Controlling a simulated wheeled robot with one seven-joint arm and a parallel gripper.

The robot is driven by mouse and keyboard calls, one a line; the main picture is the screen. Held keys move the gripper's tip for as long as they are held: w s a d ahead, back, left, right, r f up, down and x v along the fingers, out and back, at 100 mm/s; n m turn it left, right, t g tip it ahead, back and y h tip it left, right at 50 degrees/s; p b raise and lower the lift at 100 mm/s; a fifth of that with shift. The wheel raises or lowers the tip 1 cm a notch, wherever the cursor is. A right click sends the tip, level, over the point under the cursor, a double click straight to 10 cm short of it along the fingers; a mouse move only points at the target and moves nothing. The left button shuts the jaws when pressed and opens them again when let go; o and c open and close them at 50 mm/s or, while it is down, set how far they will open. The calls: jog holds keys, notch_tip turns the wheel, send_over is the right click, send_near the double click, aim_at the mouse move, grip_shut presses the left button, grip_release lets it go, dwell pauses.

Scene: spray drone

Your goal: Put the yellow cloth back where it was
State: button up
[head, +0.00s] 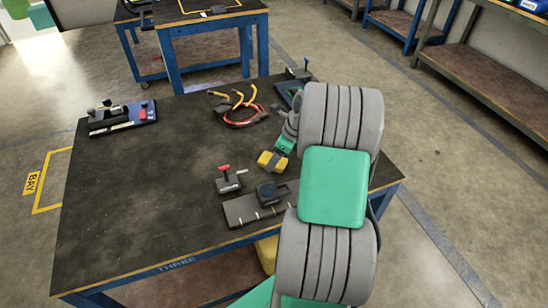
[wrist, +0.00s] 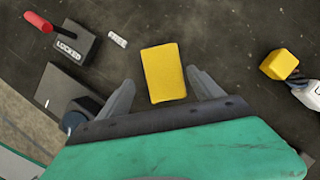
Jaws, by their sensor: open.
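The yellow cloth (wrist: 164,72) shows in the wrist view as a small flat-looking rectangle above the dark tabletop. My gripper (wrist: 160,78) is open, with one finger on each side of the cloth and a gap on both sides. In the head view the yellow cloth (head: 266,158) is near the middle of the dark worktable (head: 130,210), with a dark part of my gripper (head: 279,159) across it. I cannot tell the height of the fingertips over the table.
A yellow-ended connector (wrist: 279,64) lies to the right. Cables (head: 240,118) and a device (head: 122,117) lie farther back.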

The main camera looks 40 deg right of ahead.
jog(key=p+v, duration=0.2)
jog(key=v, duration=0.7)
jog(key=s+a+r+n+g+h, duration=0.1)
jog(key=a+r+n, duration=0.3)
jog(key=a+n, duration=1.05)
jog(key=s+a+n+h, duration=0.1)
jog(key=s+a+n, duration=1.1)
jog(key=n, duration=0.4)
notch_tip(320, 180, up, 13)
jog(key=w+p, duration=0.1)
jog(key=p, duration=1)
jog(key=shift+w+a+r+p, duration=0.15)
jog(key=shift+a+r+p, duration=0.1)
jog(key=shift+p, duration=0.15)
